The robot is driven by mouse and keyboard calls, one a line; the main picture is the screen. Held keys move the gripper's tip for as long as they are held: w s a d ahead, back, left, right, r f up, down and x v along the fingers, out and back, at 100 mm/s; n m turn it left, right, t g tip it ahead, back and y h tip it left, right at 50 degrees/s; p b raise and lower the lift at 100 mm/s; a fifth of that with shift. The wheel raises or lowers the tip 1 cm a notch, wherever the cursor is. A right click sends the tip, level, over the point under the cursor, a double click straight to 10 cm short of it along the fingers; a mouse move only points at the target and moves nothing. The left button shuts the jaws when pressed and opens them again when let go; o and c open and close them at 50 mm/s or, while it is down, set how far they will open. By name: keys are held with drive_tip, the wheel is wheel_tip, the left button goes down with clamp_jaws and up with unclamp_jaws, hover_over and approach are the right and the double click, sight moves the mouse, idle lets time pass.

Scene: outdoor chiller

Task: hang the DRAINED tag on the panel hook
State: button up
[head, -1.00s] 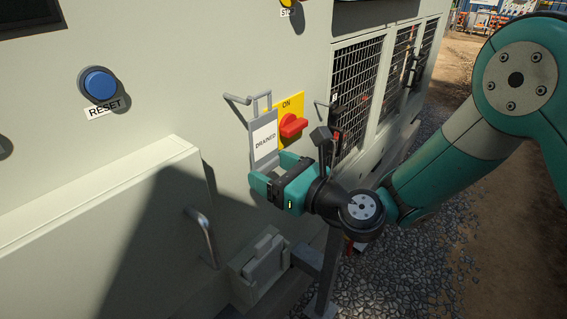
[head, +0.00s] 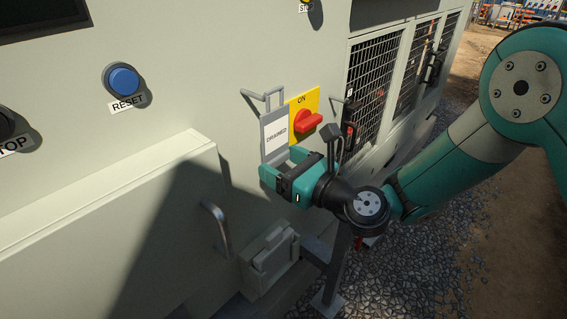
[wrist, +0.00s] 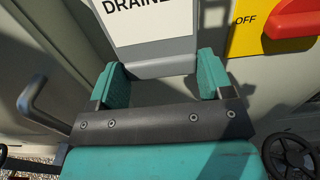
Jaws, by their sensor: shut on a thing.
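The DRAINED tag (head: 276,134) is a grey plate with a white label and a grey loop at its top. It is upright in front of the panel, left of the red switch. My gripper (head: 281,164) is shut on its lower end. In the wrist view the tag (wrist: 160,66) stands between the two teal fingers (wrist: 164,82), its top out of frame. The panel hook (head: 252,96) is a thin grey bar just left of the tag's loop. The two overlap in the head view; I cannot tell whether the loop is around the hook.
A red rotary switch (head: 307,120) on a yellow plate is close right of the tag. A grey handle (head: 216,228) and a small grey box (head: 270,258) stick out below. A blue RESET button (head: 122,79) is at upper left. Mesh grilles (head: 377,85) are farther right.

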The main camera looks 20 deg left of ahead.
drive_tip(key=shift+w+a+r+p, duration=0.15)
drive_tip(key=shift+a+p, duration=0.2)
drive_tip(key=shift+p, duration=0.2)
drive_tip(key=shift+w+a+p, duration=0.15)
drive_tip(key=shift+a+p, duration=0.2)
drive_tip(key=shift+p, duration=0.15)
drive_tip(key=p+x, duration=0.3)
drive_tip(key=shift+a+p, duration=0.2)
drive_tip(key=shift+p, duration=0.15)
drive_tip(key=shift+f, duration=0.2)
